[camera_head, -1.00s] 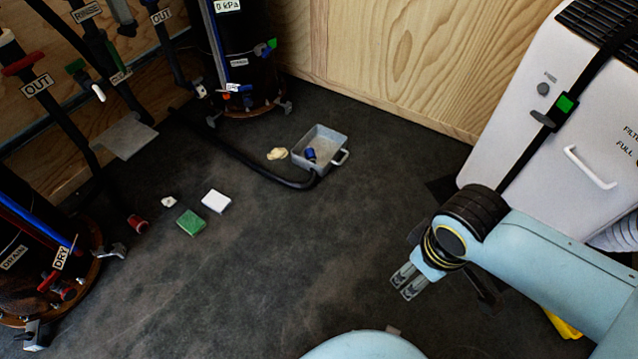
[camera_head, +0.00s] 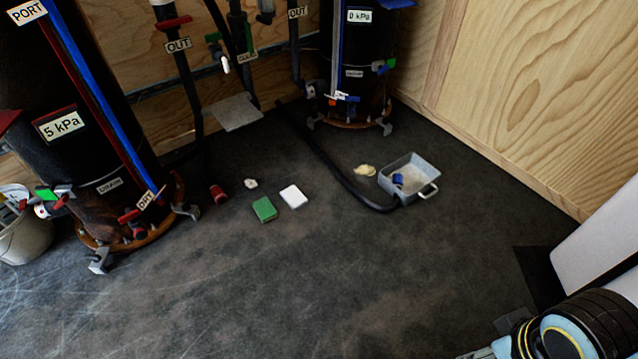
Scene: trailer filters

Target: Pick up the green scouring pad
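The green scouring pad (camera_head: 264,209) lies flat on the dark floor, left of the middle of the head view. A white block (camera_head: 293,196) lies just to its right, with a small gap between them. My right arm shows at the bottom right corner, and only a small part of its gripper (camera_head: 482,354) is in the picture, cut off by the lower edge. It is far from the pad. Whether it is open or shut cannot be seen. My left gripper is not in view.
A small white scrap (camera_head: 251,183) and a red fitting (camera_head: 218,194) lie near the pad. A grey tray (camera_head: 410,168) and black hose (camera_head: 345,182) lie to the right. The front floor is clear.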

